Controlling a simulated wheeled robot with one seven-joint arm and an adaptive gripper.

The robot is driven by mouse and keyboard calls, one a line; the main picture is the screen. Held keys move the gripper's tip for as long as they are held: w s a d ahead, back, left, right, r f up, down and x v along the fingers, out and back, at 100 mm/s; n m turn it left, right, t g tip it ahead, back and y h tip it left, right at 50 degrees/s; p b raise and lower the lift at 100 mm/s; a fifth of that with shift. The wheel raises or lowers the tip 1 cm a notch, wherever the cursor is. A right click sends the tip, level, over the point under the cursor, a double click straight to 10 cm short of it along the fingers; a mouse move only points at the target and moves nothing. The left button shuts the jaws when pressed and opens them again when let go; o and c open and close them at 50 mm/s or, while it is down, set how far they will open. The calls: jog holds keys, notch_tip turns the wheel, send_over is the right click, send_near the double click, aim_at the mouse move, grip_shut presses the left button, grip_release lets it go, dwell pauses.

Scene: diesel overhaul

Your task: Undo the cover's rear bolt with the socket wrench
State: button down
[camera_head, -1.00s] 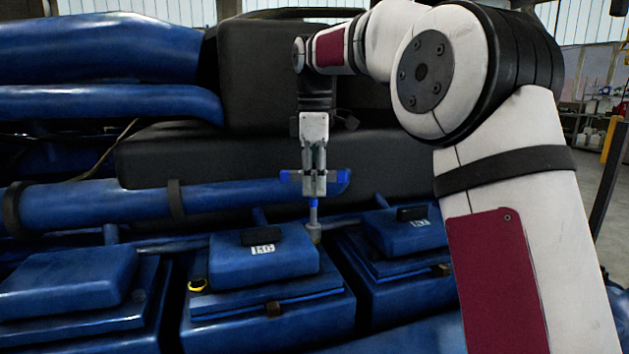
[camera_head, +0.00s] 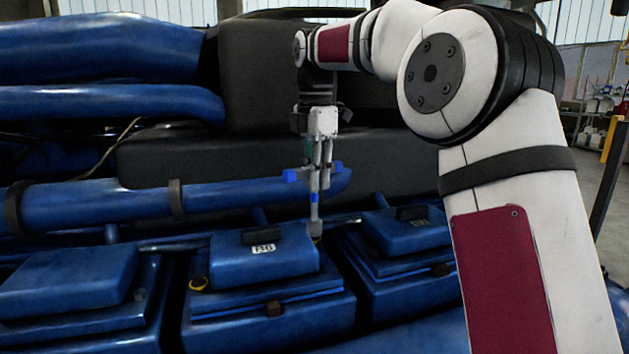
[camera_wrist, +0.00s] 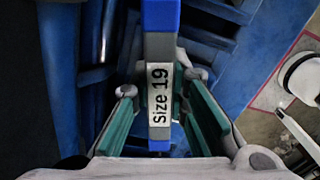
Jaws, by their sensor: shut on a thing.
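My gripper (camera_head: 317,180) is shut on the blue socket wrench (camera_head: 294,175), whose T-handle lies across the jaws. In the wrist view the wrench (camera_wrist: 160,50) carries a white label reading "Size 19" between the green finger pads of my gripper (camera_wrist: 160,110). The wrench's shaft points down, and its grey socket (camera_head: 315,227) is at the rear right corner of the middle blue cover (camera_head: 285,262). The bolt under the socket is hidden, so I cannot tell how it is seated. A yellow ring (camera_head: 198,284) shows at the cover's front left corner.
Similar blue covers stand to the left (camera_head: 70,283) and right (camera_head: 405,232). A blue pipe (camera_head: 110,203) and a large black housing (camera_head: 270,155) lie close behind the wrench.

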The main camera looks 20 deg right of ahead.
jog(key=shift+w+r, duration=0.1)
jog(key=shift+r, duration=0.15)
jog(key=shift+m, duration=0.5)
jog(key=m, duration=0.7)
jog(key=shift+b, duration=0.3)
jog(key=m, duration=0.4)
jog(key=shift+a, duration=0.1)
jog(key=m, duration=0.4)
jog(key=shift+m, duration=0.3)
jog(key=m, duration=1.2)
jog(key=shift+a+m, duration=0.1)
jog(key=shift+m, duration=2.2)
